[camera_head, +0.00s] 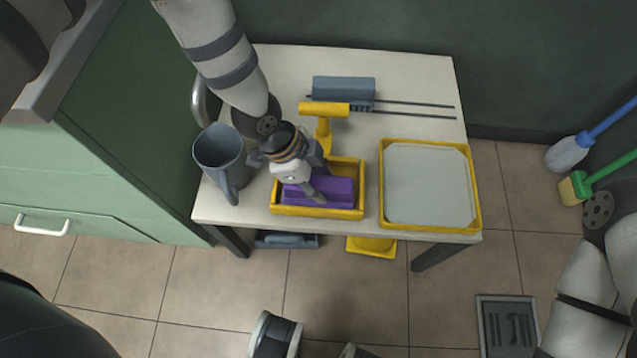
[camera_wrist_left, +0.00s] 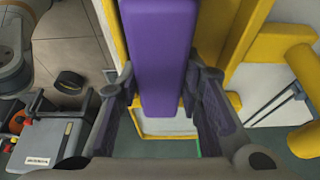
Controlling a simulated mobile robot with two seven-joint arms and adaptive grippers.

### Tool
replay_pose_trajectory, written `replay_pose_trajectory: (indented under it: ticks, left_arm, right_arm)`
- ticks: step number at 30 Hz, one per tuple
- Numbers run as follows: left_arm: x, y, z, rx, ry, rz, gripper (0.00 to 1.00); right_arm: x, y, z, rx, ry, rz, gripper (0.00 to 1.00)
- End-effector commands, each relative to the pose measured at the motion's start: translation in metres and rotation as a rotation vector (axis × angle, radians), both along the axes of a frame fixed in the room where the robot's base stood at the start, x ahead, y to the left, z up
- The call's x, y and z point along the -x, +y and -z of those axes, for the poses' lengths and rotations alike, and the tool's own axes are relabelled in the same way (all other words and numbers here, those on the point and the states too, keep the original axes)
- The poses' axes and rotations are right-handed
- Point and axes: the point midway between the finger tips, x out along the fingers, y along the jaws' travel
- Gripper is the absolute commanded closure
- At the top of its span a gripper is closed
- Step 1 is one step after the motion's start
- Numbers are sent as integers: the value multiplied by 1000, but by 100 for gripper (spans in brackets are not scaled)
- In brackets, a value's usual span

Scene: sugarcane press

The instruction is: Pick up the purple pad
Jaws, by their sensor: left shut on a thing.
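The purple pad (camera_head: 338,190) is a long block at the yellow-rimmed tray (camera_head: 318,212) on the white table. My left gripper (camera_head: 308,186) reaches down over the tray and is shut on the pad. In the left wrist view the pad (camera_wrist_left: 160,45) lies between the two fingers of the left gripper (camera_wrist_left: 160,82), with part of the yellow tray (camera_wrist_left: 215,30) beside it. I cannot tell whether the pad is clear of the tray floor. My right arm shows at the right edge, but its gripper is out of view.
A grey-blue pitcher (camera_head: 219,150) stands left of the tray. A yellow-handled tool (camera_head: 324,110) and a grey block with two rods (camera_head: 343,88) are behind it. A yellow-rimmed white tray (camera_head: 428,185) lies to the right. Brushes (camera_head: 568,153) are at the far right.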

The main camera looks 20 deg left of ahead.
Motion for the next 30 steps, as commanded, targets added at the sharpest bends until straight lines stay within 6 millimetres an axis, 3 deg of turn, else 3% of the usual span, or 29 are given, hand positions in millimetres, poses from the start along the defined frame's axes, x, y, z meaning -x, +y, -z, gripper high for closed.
replay_pose_trajectory:
  ticks: [8,17,25,30]
  left_arm:
    - [-3,0,-45,1,-11,0,100]
    - [63,-19,-41,-2,-4,7,100]
    - [135,-39,-39,0,-5,6,100]
    - [164,-48,-36,0,-3,2,100]
  right_arm:
    - [-16,0,-30,0,-51,0,60]
    - [-34,0,-55,0,-106,1,60]
    - [-53,0,-78,0,-167,4,60]
    - [-58,0,-84,0,-184,4,60]
